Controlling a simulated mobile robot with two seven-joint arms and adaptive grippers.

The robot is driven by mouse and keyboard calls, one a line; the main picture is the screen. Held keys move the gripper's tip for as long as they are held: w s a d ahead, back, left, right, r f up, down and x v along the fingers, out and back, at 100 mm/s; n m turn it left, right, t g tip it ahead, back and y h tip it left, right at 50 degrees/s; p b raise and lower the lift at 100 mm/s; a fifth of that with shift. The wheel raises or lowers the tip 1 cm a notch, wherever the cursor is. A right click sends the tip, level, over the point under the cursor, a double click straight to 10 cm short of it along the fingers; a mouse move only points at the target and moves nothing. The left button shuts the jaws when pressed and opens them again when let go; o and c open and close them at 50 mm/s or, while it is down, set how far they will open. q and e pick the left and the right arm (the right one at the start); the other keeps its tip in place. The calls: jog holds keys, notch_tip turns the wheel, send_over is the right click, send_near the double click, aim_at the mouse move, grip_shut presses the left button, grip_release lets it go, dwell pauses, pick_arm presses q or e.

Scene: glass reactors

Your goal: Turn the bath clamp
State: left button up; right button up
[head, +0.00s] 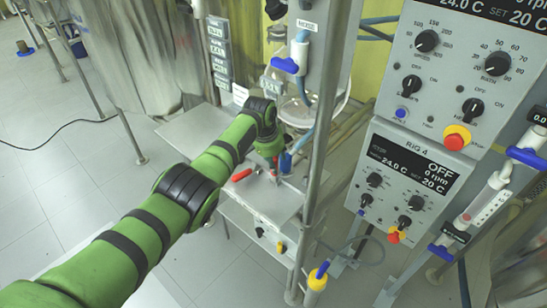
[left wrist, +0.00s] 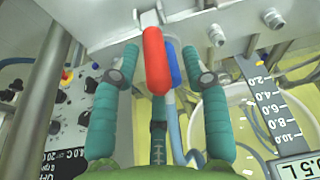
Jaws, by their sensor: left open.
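My left gripper (head: 274,160) is over the small metal shelf in the head view, its fingers small and partly hidden by its own wrist. In the left wrist view the two teal fingers of the left gripper (left wrist: 161,58) are apart. A red lever handle (left wrist: 154,62) with a pale metal stem stands between them, with visible gaps on both sides. A blue handle (left wrist: 174,64) is just behind the red one, partly covered by it. No label shows which one is the bath clamp. My right gripper is not in view.
Another red handle (head: 241,175) lies at the shelf's (head: 276,204) left side in the head view. A metal post (head: 322,130) rises close right of the gripper. Rig control panels (head: 404,184) fill the right. Clear tubing and a glass vessel (head: 298,110) are behind the gripper.

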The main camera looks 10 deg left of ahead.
pick_arm(q)
jog(key=shift+r, duration=0.1)
jog(key=v, duration=1.2)
